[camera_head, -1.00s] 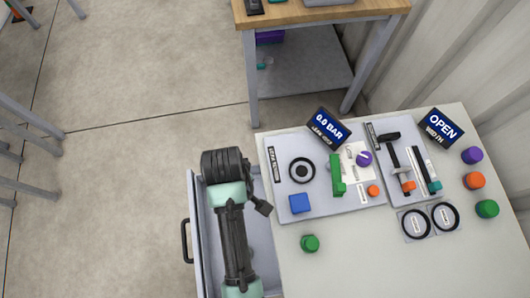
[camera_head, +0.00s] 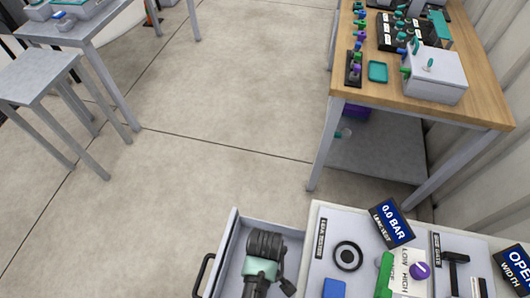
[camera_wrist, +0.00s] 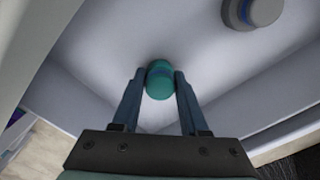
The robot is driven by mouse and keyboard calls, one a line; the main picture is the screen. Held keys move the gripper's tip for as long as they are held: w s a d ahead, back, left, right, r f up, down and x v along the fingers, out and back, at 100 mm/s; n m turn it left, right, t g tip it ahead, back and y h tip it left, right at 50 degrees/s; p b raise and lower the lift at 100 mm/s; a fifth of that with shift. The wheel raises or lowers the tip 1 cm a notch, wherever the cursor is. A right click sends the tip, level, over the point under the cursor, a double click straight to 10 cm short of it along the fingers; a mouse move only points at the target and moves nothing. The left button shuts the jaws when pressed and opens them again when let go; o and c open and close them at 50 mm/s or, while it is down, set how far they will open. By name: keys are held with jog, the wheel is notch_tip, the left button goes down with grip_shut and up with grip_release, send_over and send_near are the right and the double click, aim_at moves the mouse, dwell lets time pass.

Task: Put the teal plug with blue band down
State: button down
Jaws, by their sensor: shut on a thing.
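The teal plug with a blue band (camera_wrist: 159,80) is between the two fingertips of my gripper (camera_wrist: 160,84) in the wrist view. My gripper is shut on it. The plug is over or at the pale floor of the open drawer; I cannot tell whether it touches. In the head view my arm reaches down into the drawer (camera_head: 220,262), and the fingers and plug are hidden there. A grey round piece with a blue band (camera_wrist: 252,12) lies in the drawer, at the upper right of the wrist view and apart from my gripper.
Drawer walls (camera_wrist: 275,88) stand close around my gripper. The bench right of the drawer holds a black ring (camera_head: 348,256), a blue block (camera_head: 334,288) and a "0.0 BAR" display (camera_head: 391,222). A wooden table (camera_head: 480,100) with a grey box (camera_head: 435,75) stands behind. Open floor lies left.

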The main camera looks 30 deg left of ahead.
jog(key=shift+f, duration=0.3)
jog(key=shift+f, duration=0.2)
jog(key=shift+c, duration=2.2)
grip_release()
jog(key=shift+r, duration=0.15)
